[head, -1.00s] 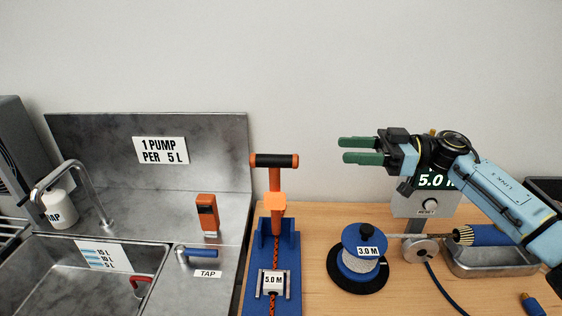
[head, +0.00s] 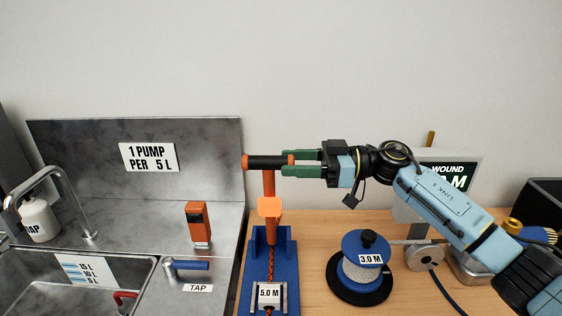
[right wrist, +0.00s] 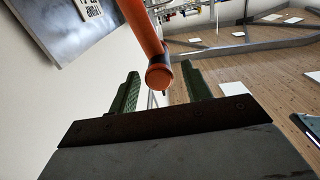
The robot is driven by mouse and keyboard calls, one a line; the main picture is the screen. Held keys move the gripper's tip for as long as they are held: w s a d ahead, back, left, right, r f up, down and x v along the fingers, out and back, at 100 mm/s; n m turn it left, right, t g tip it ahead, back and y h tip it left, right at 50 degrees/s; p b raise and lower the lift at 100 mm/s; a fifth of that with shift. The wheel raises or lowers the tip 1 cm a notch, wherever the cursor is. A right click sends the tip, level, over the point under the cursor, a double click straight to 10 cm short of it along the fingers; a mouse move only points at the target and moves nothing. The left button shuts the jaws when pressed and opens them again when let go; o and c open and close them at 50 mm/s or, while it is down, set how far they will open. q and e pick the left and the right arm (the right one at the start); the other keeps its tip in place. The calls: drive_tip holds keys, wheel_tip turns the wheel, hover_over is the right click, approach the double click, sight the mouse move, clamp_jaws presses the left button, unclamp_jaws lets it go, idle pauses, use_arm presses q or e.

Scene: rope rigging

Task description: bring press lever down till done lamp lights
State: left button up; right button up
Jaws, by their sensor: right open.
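The press lever (head: 269,186) is an orange upright arm with a black crossbar grip (head: 267,162) that has orange ends. It stands raised over the blue press base (head: 286,262), which carries a 5.0 M label and an orange rope. My right gripper (head: 284,163) is open, with its green fingers at the right end of the crossbar. In the right wrist view the lever's orange end (right wrist: 159,77) lies between the two fingers. I cannot tell whether they touch it. My left gripper is not in view. No done lamp can be made out.
A blue spool marked 3.0 M (head: 366,268) stands right of the press on the wooden table. A WOUND display (head: 463,172) is partly behind my right arm. The steel sink unit with tap (head: 187,264) and an orange device (head: 199,224) is at left.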

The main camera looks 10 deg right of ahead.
sight(281, 163)
drive_tip(key=shift+w+a, duration=0.15)
drive_tip(key=shift+a, duration=0.6)
drive_tip(key=shift+w+a, duration=0.15)
drive_tip(key=shift+a, duration=0.6)
drive_tip(key=shift+c, duration=0.2)
clamp_jaws()
